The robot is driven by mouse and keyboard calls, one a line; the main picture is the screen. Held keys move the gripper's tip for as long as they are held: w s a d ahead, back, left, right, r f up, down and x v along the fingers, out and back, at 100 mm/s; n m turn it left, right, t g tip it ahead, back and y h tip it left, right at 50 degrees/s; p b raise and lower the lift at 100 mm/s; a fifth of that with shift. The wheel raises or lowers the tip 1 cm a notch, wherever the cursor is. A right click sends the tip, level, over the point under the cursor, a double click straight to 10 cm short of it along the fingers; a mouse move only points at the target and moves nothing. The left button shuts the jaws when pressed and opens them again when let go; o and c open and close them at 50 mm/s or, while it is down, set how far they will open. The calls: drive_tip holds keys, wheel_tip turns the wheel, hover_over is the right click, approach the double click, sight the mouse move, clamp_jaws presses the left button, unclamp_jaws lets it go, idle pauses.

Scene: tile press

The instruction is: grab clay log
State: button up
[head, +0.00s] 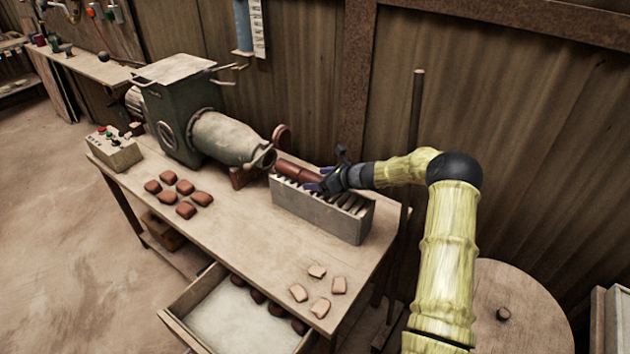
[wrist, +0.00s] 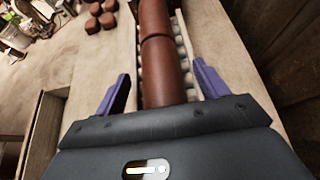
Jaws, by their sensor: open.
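The clay log (head: 299,172) is reddish brown and lies on the grey slotted block at the mouth of the green press. In the wrist view the clay log (wrist: 162,72) runs away from me, with a dark seam or cut across it. My gripper (head: 325,179) is at the log's right end. In the wrist view my gripper (wrist: 160,84) has its two purple fingers apart, one on each side of the near end of the log. I see gaps between the fingers and the log.
The slotted block (head: 318,213) and the green press (head: 190,120) stand on a wooden table (head: 235,225). Several dark clay pieces (head: 179,188) and paler pieces (head: 317,271) lie on it. An open drawer (head: 195,292) juts from the front. A corrugated wall (head: 300,70) stands close behind.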

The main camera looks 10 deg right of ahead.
drive_tip(key=shift+x, duration=1)
drive_tip(key=shift+r, duration=0.1)
drive_tip(key=c, duration=1.4)
drive_tip(key=shift+d+r, duration=0.1)
drive_tip(key=shift+r, duration=0.05)
drive_tip(key=shift+s+d+r, duration=0.1)
drive_tip(key=shift+d+r, duration=0.05)
drive_tip(key=shift+r, duration=0.05)
drive_tip(key=b+v, duration=0.1)
drive_tip(key=v, duration=1.4)
drive_tip(key=shift+s+d, duration=0.15)
drive_tip(key=shift+s, duration=0.1)
